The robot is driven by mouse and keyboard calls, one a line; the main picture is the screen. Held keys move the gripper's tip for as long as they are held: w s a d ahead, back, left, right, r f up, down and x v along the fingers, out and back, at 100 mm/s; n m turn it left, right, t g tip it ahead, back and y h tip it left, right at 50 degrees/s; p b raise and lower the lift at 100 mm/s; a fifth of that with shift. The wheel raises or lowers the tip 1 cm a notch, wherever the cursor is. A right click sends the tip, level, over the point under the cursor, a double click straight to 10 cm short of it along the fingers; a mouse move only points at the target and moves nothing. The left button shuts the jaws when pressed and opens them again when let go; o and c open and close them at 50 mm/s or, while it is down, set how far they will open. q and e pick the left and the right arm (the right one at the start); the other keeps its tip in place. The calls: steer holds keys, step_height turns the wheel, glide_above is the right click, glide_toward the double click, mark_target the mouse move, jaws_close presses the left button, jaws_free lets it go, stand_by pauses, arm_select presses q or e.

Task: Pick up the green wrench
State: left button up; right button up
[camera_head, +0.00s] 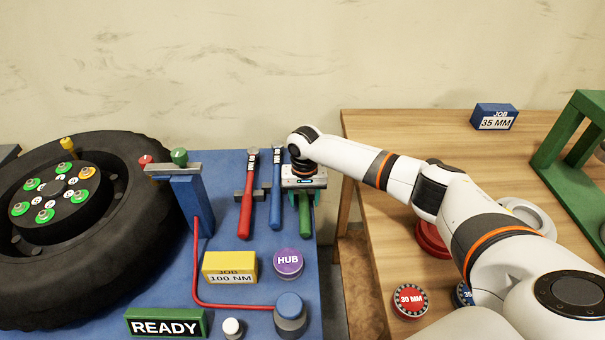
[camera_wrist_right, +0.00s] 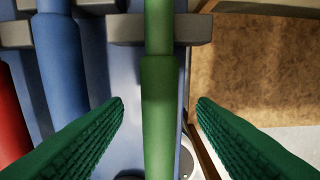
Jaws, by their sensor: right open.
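The green wrench (camera_head: 305,217) lies at the right edge of the blue table, beside a blue wrench (camera_head: 277,195) and a red wrench (camera_head: 248,195). In the head view its upper part is hidden under my right gripper (camera_head: 304,196). In the right wrist view the green wrench (camera_wrist_right: 158,110) runs between the two green ridged fingers of my right gripper (camera_wrist_right: 160,103). The fingers are open, one on each side of the handle, with a visible gap on both sides. My left gripper is not in view.
Grey rests (camera_wrist_right: 150,28) support the wrenches. A large tyre (camera_head: 110,260) fills the left of the blue table (camera_head: 225,235). A HUB button (camera_head: 288,263) and a yellow JOB block (camera_head: 230,267) stand in front. A wooden table (camera_head: 385,215) is right, across a gap.

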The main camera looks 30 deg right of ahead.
mark_target(304, 203)
step_height(304, 203, down, 4)
steer(key=shift+r, duration=0.25)
jaws_close()
steer(key=shift+r, duration=0.1)
